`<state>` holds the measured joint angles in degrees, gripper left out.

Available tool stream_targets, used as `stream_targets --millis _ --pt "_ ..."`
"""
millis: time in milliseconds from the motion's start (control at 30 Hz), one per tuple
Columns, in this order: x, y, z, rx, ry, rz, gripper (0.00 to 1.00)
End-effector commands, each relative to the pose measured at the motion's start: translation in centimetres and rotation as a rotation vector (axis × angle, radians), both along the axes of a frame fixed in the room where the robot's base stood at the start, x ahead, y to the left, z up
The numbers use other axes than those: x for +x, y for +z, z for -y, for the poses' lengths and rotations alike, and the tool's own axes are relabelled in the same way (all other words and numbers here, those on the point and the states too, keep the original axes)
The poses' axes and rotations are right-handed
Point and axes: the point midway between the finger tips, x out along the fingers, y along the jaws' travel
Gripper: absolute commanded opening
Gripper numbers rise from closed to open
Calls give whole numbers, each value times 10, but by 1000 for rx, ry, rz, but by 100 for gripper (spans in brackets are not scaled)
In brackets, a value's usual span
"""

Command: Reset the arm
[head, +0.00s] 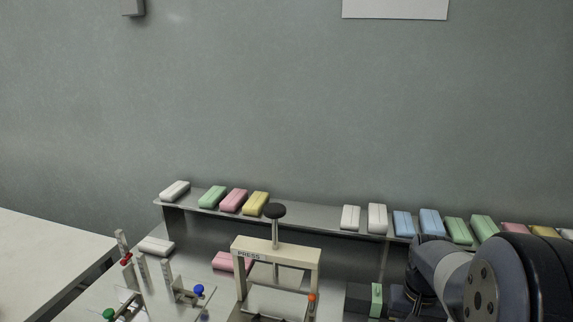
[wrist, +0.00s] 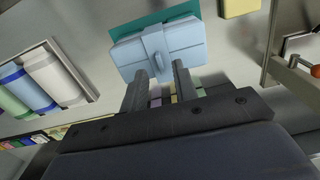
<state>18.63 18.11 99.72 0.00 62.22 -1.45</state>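In the wrist view, the two fingers of my gripper (wrist: 160,72) stand apart with a gap between them. A light blue pack (wrist: 190,38) with a band around its middle lies just beyond the fingertips, on a teal patch (wrist: 125,29). Nothing shows held between the fingers; whether the tips touch the pack I cannot tell. In the head view, my arm (head: 480,285) fills the lower right, and my gripper is hidden there.
A press (head: 309,262) stands front centre, with a fixture with coloured knobs (head: 199,290) to its left. A shelf (head: 290,222) behind carries several coloured packs. A tray (wrist: 88,85) of packs shows left in the wrist view.

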Motion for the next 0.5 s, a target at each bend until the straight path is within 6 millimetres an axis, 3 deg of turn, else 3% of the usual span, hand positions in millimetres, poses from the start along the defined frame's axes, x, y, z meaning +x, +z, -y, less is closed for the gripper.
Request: stream_targets --millis 233,500 --pt "0 -27 0 0 0 -1 28" --pt "0 -25 0 0 0 1 28"
